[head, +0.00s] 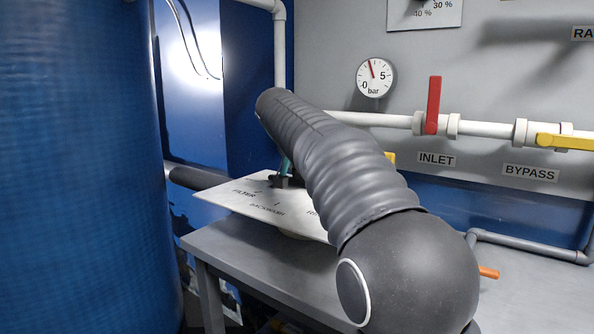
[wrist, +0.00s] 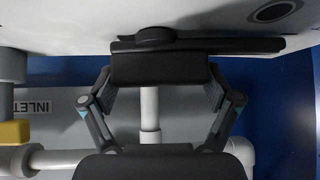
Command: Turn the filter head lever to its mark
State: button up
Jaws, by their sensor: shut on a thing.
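The filter head's pale top plate (head: 225,197) carries the printed words FILTER and BACKWASH, and a third word beginning RI that my arm cuts off. My gripper (wrist: 160,72) is shut on the lever, with one finger on each side. In the head view my arm hides most of the gripper; only a small dark and teal part (head: 285,172) shows above the plate. Which mark the lever points to cannot be told.
A large blue tank (head: 80,170) stands close on the left. A grey table (head: 230,255) is below the plate. On the wall are a pressure gauge (head: 375,77), a red INLET valve handle (head: 433,105) and a yellow BYPASS handle (head: 565,141) on white pipes.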

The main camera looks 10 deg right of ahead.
jog(key=shift+f, duration=0.1)
jog(key=o, duration=1.4)
jog(key=v, duration=1.2)
jog(key=shift+a, duration=0.15)
